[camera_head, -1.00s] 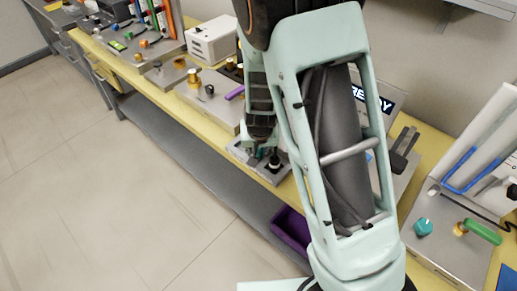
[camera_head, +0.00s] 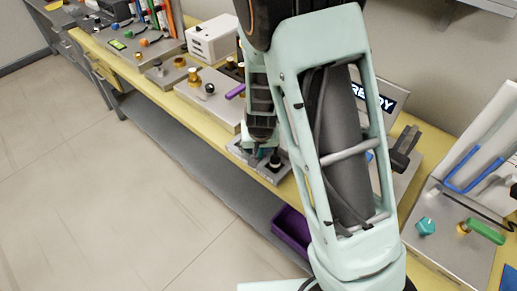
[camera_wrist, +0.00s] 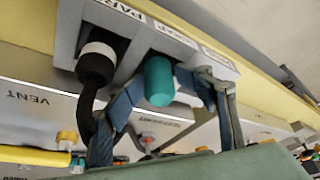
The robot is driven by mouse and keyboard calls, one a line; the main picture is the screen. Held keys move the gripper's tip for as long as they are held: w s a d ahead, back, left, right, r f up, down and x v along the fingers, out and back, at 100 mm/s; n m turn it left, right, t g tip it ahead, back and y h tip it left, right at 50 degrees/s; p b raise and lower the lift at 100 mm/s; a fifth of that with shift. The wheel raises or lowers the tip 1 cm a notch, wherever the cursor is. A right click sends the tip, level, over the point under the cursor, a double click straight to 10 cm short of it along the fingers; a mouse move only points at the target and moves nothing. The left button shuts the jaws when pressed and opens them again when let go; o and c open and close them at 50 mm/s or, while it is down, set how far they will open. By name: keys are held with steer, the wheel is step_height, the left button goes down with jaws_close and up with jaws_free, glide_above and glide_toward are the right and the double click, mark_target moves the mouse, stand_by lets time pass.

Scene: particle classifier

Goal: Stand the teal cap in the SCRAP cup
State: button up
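The teal cap (camera_wrist: 159,82) shows in the wrist view between the two blue finger pads of my gripper (camera_wrist: 160,88). Both pads appear to press on its sides, so my gripper looks shut on it. The cap is at the grey block (camera_wrist: 222,66), by the middle label, which seems to read SCRAP (camera_wrist: 172,36). The cup opening is hidden, and I cannot tell whether the cap's far end is inside it. In the head view my gripper (camera_head: 260,152) is low over the same block (camera_head: 240,152), largely hidden by my arm.
A black knob with a white collar (camera_wrist: 97,62) stands at the PARK label, close beside my left finger; it also shows in the head view (camera_head: 275,162). A purple bin (camera_head: 291,230) is below the bench edge. A panel with a teal knob (camera_head: 426,227) and green handle (camera_head: 486,231) is at right.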

steer(key=shift+s+f, duration=0.25)
steer(key=shift+s, duration=0.1)
steer(key=w+p+v, duration=0.1)
steer(key=p+v, duration=0.4)
steer(key=v, duration=0.8)
steer(key=shift+r+p, duration=0.3)
steer(key=shift+r, duration=0.05)
